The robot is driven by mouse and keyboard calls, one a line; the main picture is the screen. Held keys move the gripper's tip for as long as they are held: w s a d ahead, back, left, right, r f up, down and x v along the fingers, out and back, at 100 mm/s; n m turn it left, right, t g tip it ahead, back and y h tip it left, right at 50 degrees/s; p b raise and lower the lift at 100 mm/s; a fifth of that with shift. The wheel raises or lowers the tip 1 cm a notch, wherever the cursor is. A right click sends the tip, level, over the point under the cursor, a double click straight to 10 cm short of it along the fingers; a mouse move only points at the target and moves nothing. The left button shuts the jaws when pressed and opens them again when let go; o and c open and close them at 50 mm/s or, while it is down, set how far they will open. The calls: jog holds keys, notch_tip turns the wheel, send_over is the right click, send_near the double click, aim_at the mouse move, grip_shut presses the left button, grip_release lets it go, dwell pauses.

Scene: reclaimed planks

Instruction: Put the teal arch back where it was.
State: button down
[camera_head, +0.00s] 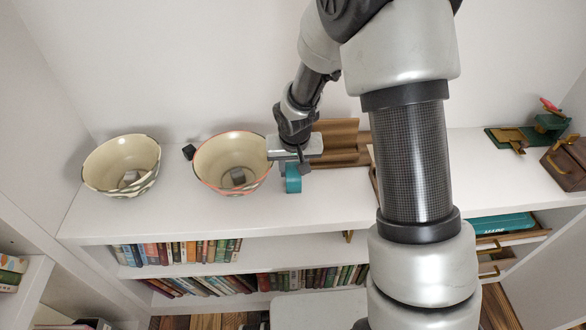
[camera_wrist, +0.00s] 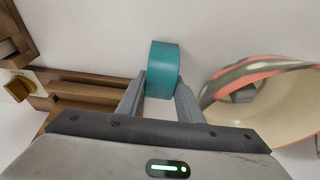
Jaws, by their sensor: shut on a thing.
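The teal arch (camera_head: 293,178) is just below my gripper (camera_head: 291,166), over the white shelf top near the wooden piece. In the wrist view the teal arch (camera_wrist: 163,69) sits between the two grey fingers of my gripper (camera_wrist: 161,92), which are shut on it. Its far end sticks out past the fingertips. I cannot tell whether the arch touches the shelf top or is slightly above it.
A bowl with a red rim (camera_head: 232,164) stands close to the left of my gripper, and another bowl (camera_head: 121,165) stands farther left. A brown wooden stepped piece (camera_head: 339,141) is close on the right. The white shelf top (camera_head: 240,215) is bare in front.

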jog(key=c, duration=1.3)
grip_release()
jog(key=shift+f, duration=0.1)
jog(key=shift+o, duration=0.2)
